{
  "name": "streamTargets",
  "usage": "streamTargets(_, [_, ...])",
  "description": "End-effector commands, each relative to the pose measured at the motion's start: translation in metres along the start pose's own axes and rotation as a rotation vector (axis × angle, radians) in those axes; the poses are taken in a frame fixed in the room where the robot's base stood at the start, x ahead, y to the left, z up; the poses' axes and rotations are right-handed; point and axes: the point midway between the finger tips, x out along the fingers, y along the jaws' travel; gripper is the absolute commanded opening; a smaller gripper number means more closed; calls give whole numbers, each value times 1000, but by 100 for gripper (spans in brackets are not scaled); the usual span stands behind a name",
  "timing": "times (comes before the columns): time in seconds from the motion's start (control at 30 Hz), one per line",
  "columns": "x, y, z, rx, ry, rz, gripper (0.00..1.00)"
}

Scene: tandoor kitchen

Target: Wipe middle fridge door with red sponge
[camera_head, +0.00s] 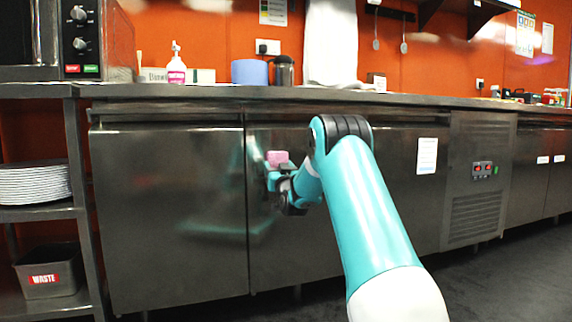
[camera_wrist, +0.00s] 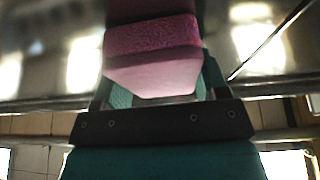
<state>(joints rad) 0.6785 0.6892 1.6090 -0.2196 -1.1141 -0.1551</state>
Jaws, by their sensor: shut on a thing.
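My gripper (camera_head: 273,172) is shut on the sponge (camera_head: 278,157), which looks pink-red. The sponge also shows large in the wrist view (camera_wrist: 152,50), clamped between the fingers with its far part sticking out. The middle fridge door (camera_head: 290,250) is grey, shiny steel, and my gripper is in front of its upper left part, near the seam with the left door. In the wrist view a reddish patch beyond the sponge looks like its reflection in the steel. I cannot tell whether sponge and door touch. My arm hides part of the door.
The left fridge door (camera_head: 170,220) is beside it. The steel worktop (camera_head: 420,98) runs above, holding a soap bottle (camera_head: 176,65), a blue container (camera_head: 249,72) and a dark jug (camera_head: 284,71). A shelf with plates (camera_head: 35,183) and a waste bin (camera_head: 50,272) stands at left.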

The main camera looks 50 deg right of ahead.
Motion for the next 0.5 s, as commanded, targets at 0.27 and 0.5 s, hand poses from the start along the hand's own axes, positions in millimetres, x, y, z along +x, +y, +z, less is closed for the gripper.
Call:
streamTargets(0.27, [2,-23,1,19,-6,-30,45])
streamTargets(0.5, [-4,-22,0,18,-4,-29,45])
